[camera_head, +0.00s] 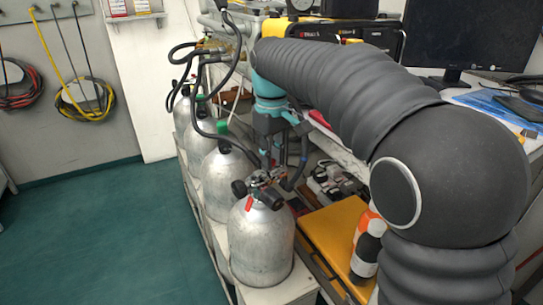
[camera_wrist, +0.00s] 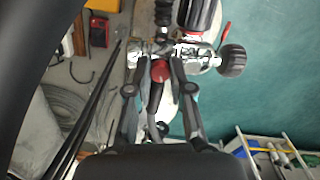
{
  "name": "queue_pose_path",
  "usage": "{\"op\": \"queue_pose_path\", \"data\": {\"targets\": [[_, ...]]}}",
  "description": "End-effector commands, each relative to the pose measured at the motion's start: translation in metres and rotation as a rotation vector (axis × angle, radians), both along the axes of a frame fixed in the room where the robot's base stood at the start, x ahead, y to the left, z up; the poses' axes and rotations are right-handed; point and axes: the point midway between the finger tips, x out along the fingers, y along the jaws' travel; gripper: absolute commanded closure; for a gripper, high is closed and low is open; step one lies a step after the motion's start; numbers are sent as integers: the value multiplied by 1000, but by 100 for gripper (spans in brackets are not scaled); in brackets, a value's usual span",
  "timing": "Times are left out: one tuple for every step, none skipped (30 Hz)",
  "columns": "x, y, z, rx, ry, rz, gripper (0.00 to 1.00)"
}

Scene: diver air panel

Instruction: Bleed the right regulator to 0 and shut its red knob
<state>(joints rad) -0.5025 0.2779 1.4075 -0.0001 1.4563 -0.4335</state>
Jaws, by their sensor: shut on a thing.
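The regulator (camera_head: 262,188) sits on top of the nearest silver air cylinder (camera_head: 262,240), with black knobs and a small red part hanging at its front. My gripper (camera_head: 272,170) reaches down on it from above in the head view. In the wrist view the red knob (camera_wrist: 160,71) lies between the two fingers of my gripper (camera_wrist: 158,65), which are shut on it; the exact contact is hard to see. Metal regulator fittings (camera_wrist: 195,55) and a black knob (camera_wrist: 232,60) show beside it. No gauge reading can be made out.
More cylinders (camera_head: 222,172) stand in a row behind, with black hoses (camera_head: 213,85) above them. A bench with a monitor (camera_head: 455,35) is at the right. A yellow-orange case (camera_head: 345,235) lies right of the cylinder. The green floor (camera_head: 95,225) at left is clear.

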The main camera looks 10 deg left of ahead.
Motion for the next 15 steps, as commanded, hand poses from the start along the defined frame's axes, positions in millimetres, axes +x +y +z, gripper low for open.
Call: {"op": "queue_pose_path", "data": {"targets": [[0,0,0,1,1,5,100],[0,0,0,1,1,7,100],[0,0,0,1,1,9,100],[0,0,0,1,1,9,100],[0,0,0,1,1,10,100],[0,0,0,1,1,10,100],[0,0,0,1,1,10,100],[0,0,0,1,1,10,100],[0,0,0,1,1,10,100],[0,0,0,1,1,9,100],[0,0,0,1,1,9,100],[0,0,0,1,1,9,100],[0,0,0,1,1,9,100],[0,0,0,1,1,9,72],[0,0,0,1,1,9,62]]}}
